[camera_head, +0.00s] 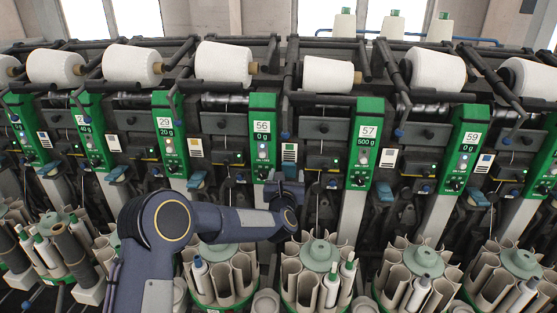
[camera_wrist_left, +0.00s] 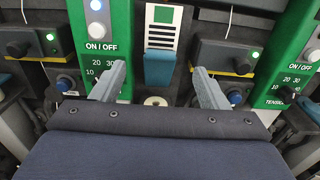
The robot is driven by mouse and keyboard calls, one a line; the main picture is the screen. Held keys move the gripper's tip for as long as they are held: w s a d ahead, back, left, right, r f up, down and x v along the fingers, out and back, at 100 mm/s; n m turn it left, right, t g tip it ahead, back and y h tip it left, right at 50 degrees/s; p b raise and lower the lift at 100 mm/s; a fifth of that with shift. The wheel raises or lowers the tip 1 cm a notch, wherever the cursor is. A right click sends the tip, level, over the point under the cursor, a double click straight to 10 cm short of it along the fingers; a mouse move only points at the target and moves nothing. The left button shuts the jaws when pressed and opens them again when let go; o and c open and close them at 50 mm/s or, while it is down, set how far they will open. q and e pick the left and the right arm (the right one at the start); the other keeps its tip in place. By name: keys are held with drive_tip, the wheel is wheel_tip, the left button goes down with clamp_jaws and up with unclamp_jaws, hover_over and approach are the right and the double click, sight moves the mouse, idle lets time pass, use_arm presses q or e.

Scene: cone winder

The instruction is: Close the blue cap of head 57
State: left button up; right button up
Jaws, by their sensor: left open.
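The head 57 panel (camera_head: 366,145) is green with a white label "57" and "500 g", right of the centre in the head view. A blue cap (camera_head: 385,192) shows just right of it, low down. My left gripper (camera_head: 287,183) is between panel 56 and panel 57, lower than their labels, and it hides what lies behind it there. In the left wrist view, its two grey fingers are apart and empty, and a blue cap (camera_wrist_left: 159,70) under a striped card shows between them. I cannot tell whether this cap is open or closed. My right gripper is out of view.
The green panel 56 (camera_head: 263,140) stands left of the gripper. White yarn cones (camera_head: 328,75) lie along the top. Knobs (camera_wrist_left: 225,57) and blue buttons stick out beside the fingers.

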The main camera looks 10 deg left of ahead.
sight(289, 165)
use_arm(q)
drive_tip(key=w+p, duration=0.2)
drive_tip(key=w, duration=0.3)
drive_tip(key=shift+w+r+p, duration=0.1)
drive_tip(key=shift+w+p, duration=0.25)
drive_tip(key=shift+w, duration=0.85)
drive_tip(key=c, duration=1.3)
drive_tip(key=s+f+t+b, duration=0.1)
drive_tip(key=t+b, duration=0.1)
drive_tip(key=b, duration=1)
drive_tip(key=s+f+t+b, duration=0.1)
drive_tip(key=f+t+b, duration=0.1)
drive_tip(key=b, duration=1.1)
drive_tip(key=s+f+t+b, duration=0.1)
drive_tip(key=t+b, duration=0.1)
drive_tip(key=b, duration=1.1)
drive_tip(key=shift+s+f+t, duration=0.3)
drive_tip(key=shift+s, duration=0.1)
drive_tip(key=shift+s+r+b, duration=0.1)
drive_tip(key=shift+b, duration=0.75)
